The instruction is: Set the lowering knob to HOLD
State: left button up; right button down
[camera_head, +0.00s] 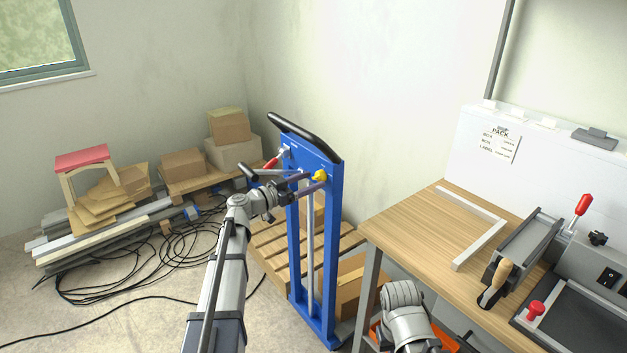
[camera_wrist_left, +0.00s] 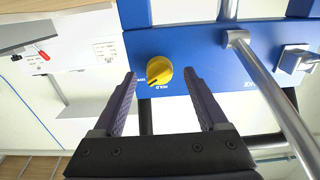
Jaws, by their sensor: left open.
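The yellow knob (camera_head: 320,175) sits on the blue upright frame (camera_head: 333,240), near its top right. In the left wrist view the round yellow knob (camera_wrist_left: 160,69) is on the blue panel (camera_wrist_left: 200,52), with small white lettering beside it. One word reads like HOLD; the other is too small to read surely. A small dark mark shows at the knob's lower left edge. My left gripper (camera_head: 307,184) is open in front of the panel. In the left wrist view its fingers (camera_wrist_left: 164,88) stand apart either side of the knob, not touching it. My right gripper is out of view.
A black handle (camera_head: 303,137) tops the frame, and a red-gripped lever (camera_head: 273,161) is on its left. A wooden workbench (camera_head: 415,228) with equipment stands at the right. A pallet, cardboard boxes (camera_head: 183,164) and loose cables (camera_head: 185,240) lie behind and left.

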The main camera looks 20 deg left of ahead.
pick_arm(q)
jog(key=shift+x, duration=0.85)
grip_shut()
